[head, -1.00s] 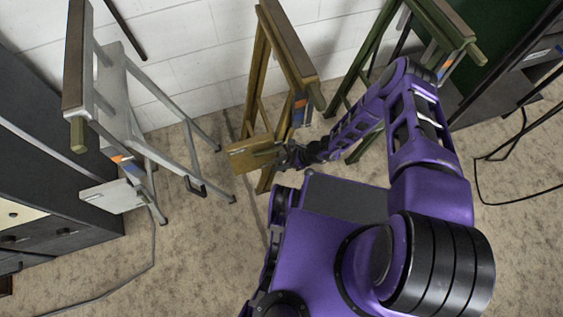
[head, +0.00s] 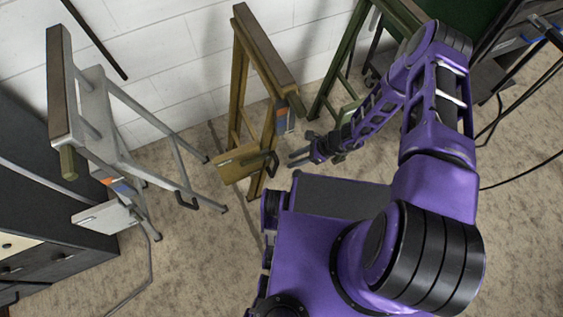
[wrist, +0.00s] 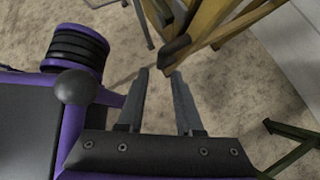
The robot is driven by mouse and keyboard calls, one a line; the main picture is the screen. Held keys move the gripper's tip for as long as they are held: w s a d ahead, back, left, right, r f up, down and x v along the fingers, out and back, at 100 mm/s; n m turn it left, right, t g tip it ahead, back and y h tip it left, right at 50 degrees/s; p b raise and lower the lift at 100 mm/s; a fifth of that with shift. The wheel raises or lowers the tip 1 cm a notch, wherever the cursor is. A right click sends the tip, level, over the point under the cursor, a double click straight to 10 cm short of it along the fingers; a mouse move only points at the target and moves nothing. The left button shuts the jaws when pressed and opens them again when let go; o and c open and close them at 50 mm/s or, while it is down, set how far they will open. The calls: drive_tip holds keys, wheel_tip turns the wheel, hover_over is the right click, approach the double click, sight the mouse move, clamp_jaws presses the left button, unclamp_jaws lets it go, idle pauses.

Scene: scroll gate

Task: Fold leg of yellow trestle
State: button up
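The yellow trestle (head: 241,92) stands upright at the middle of the head view, near the white wall, with its top beam running front to back. A flat yellow plate (head: 234,168) with a dark handle (head: 271,160) sits low on it. My gripper (head: 293,158) is just right of the handle, apart from it and empty. In the wrist view my gripper (wrist: 160,74) shows two fingers spread apart. The yellow trestle's bars (wrist: 222,22) and a dark end piece (wrist: 174,52) lie just beyond the fingertips there.
A grey trestle (head: 95,90) stands to the left beside dark cabinets (head: 45,228). A green trestle (head: 345,75) stands to the right, partly behind my arm. A dark rod (head: 95,40) leans on the wall. Carpet is free in front of the trestles.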

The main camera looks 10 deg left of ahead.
drive_tip(key=v, duration=0.4)
idle(0.5)
